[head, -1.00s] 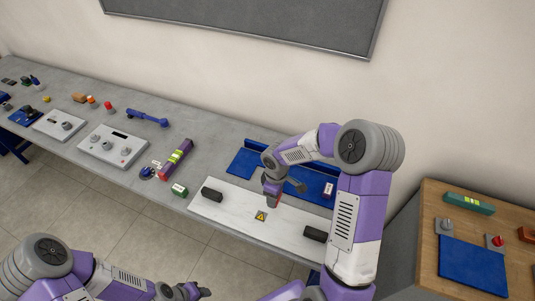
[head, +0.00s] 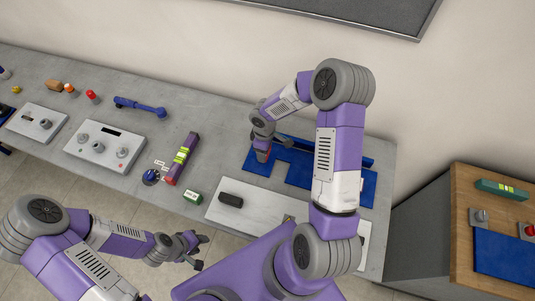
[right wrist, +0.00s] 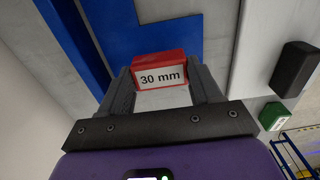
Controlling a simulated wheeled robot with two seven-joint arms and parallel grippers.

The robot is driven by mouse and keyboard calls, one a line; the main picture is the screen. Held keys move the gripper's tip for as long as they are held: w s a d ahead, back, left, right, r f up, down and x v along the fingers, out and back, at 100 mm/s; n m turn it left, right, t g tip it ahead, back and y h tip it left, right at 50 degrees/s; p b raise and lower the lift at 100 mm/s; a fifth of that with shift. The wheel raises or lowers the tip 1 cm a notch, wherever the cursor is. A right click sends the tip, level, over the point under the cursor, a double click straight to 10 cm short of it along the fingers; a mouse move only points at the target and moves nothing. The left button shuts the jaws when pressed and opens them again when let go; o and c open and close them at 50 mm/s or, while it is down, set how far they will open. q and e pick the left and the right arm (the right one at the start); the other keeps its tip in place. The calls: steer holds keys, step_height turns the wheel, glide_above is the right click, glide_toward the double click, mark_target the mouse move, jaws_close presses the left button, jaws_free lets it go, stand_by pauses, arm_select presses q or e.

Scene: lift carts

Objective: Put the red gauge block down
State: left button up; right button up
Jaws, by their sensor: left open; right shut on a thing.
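The red gauge block (right wrist: 160,66) has a white "30 mm" label and sits between the two dark fingers of my right gripper (right wrist: 163,82) in the right wrist view. In the head view, my right gripper (head: 263,142) holds the red block (head: 262,156) at the left part of the blue mat (head: 296,160). I cannot tell whether the block touches the mat. My left gripper (head: 196,247) is open and empty, low in front of the table edge.
A white board (head: 262,209) with a black block (head: 230,200) lies in front of the mat. A green block (head: 193,197) and a purple bar (head: 182,158) lie to its left. A wooden cabinet (head: 470,185) stands at right. My right arm hides part of the mat.

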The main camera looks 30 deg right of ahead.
step_height(320, 180, down, 3)
steer(key=shift+f, duration=0.1)
steer(key=shift+w+f, duration=0.15)
steer(key=shift+f, duration=0.15)
steer(key=shift+f+b, duration=0.15)
steer(key=shift+b, duration=0.15)
steer(key=o, duration=1.2)
steer(key=shift+c, duration=0.2)
